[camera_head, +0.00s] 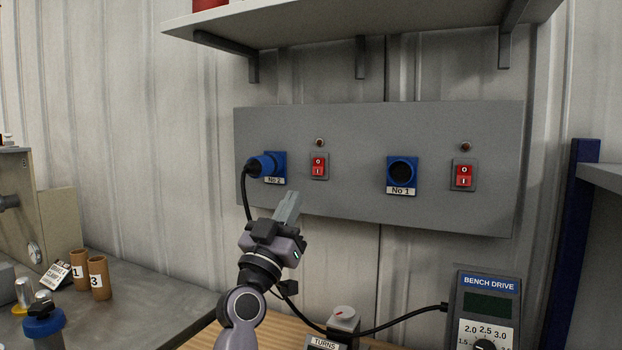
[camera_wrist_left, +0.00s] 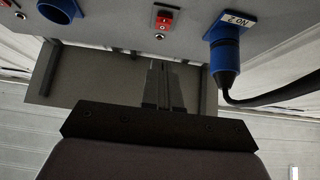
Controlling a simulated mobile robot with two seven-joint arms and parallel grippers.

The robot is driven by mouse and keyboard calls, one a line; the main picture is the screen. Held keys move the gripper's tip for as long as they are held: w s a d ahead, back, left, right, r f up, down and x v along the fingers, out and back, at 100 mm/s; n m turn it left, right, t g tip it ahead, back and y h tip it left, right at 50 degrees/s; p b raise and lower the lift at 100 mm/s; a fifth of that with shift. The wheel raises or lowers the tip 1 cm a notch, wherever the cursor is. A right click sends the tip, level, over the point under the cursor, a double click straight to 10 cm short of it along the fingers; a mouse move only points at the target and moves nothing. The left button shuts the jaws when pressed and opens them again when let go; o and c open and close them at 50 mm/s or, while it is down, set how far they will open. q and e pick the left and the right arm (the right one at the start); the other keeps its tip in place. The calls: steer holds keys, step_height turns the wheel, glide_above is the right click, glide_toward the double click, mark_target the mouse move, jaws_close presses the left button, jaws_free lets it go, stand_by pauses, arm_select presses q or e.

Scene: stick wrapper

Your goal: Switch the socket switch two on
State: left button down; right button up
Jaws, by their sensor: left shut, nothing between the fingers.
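The grey panel (camera_head: 300,125) on the wall carries two blue sockets. Socket No 2 (camera_head: 277,160) is at the left with a blue plug (camera_head: 260,166) in it. Its red rocker switch (camera_head: 319,166), marked 0 and I, is just right of it; a small dark-red lamp (camera_head: 319,142) sits above. My left gripper (camera_head: 291,203) is shut and empty, below and slightly left of this switch in the head view, apart from it. In the left wrist view, the switch (camera_wrist_left: 163,20) lies beyond the shut fingertips (camera_wrist_left: 163,66), and the plug (camera_wrist_left: 225,55) is to the right. My right gripper is not in view.
Empty socket No 1 (camera_head: 402,171) and a second red switch (camera_head: 464,176) are at the panel's right. A black cable hangs from the plug. A shelf (camera_head: 350,30) juts out above. The bench drive box (camera_head: 486,310) and turns box (camera_head: 343,322) stand below.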

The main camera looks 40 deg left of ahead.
mark_target(318, 171)
arm_select(q)
steer(key=shift+w+a+r, duration=0.4)
steer(key=shift+w+r, duration=0.1)
steer(key=shift+w, duration=0.8)
steer(key=shift+w+a+r, duration=0.45)
steer(key=shift+w, duration=0.9)
steer(key=shift+w+a+r, duration=0.4)
steer(key=shift+w+r, duration=0.1)
steer(key=shift+w, duration=0.8)
steer(key=shift+w+a+f+h+b, duration=0.1)
steer(key=shift+w+f+h+b, duration=0.15)
steer(key=shift+w+h+b, duration=0.05)
steer(key=shift+r, duration=0.15)
